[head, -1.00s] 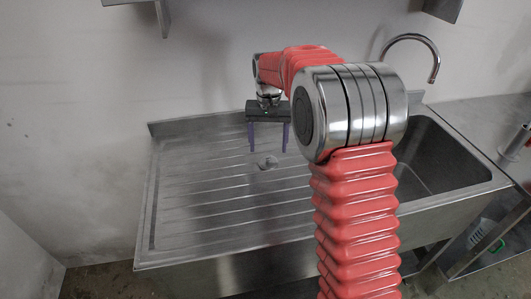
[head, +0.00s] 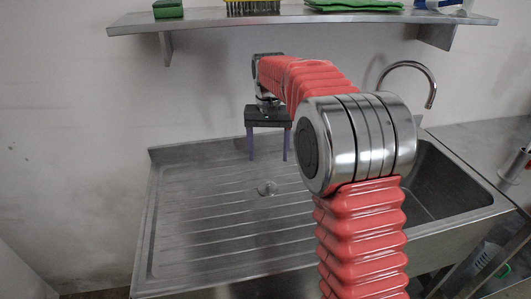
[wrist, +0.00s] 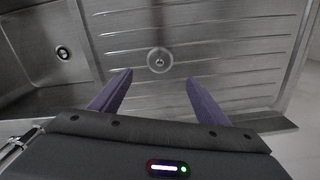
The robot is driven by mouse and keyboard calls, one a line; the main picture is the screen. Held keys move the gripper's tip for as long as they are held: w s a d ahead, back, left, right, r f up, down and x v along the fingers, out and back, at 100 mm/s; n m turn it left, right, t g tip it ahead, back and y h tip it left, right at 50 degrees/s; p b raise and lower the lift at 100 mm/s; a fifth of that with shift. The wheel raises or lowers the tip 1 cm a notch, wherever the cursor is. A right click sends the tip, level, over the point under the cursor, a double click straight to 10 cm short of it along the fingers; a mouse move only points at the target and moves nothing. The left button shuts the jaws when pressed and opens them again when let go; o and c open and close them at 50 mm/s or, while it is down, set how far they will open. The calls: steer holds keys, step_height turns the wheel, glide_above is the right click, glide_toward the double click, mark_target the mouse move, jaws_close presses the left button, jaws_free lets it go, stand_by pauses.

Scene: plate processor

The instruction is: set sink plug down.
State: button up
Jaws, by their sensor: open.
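The sink plug (head: 266,188) is a small round grey disc with a raised centre. It lies on the ribbed steel drainboard (head: 200,215), left of the basin. In the wrist view the plug (wrist: 160,60) rests flat on the ribs, ahead of and between my fingertips. My gripper (head: 268,158) has two purple fingers spread wide and empty, above and behind the plug in the head view. In the wrist view my gripper (wrist: 157,78) is clear of the plug, with nothing between its fingers.
The sink basin (head: 440,185) with a curved tap (head: 408,66) is at the right. A wall shelf (head: 300,19) above holds a green sponge (head: 168,9), a brush (head: 253,7) and a green cloth (head: 352,4). The drain hole (wrist: 63,52) shows in the wrist view. The drainboard around the plug is free.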

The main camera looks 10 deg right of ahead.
steer(key=s+r+n+t, duration=0.1)
steer(key=s+r, duration=0.3)
steer(key=s, duration=0.4)
steer(key=s+r+t, duration=0.2)
steer(key=s+r, duration=0.2)
steer(key=s, duration=0.4)
steer(key=s+f+n+t, duration=0.1)
steer(key=s+f, duration=0.1)
steer(key=s, duration=0.6)
steer(key=s+f+n+t, duration=0.1)
steer(key=s+f, duration=0.2)
steer(key=s, duration=0.6)
steer(key=shift+s+a+t, duration=0.25)
steer(key=shift+a+t, duration=0.05)
steer(key=shift+a, duration=0.05)
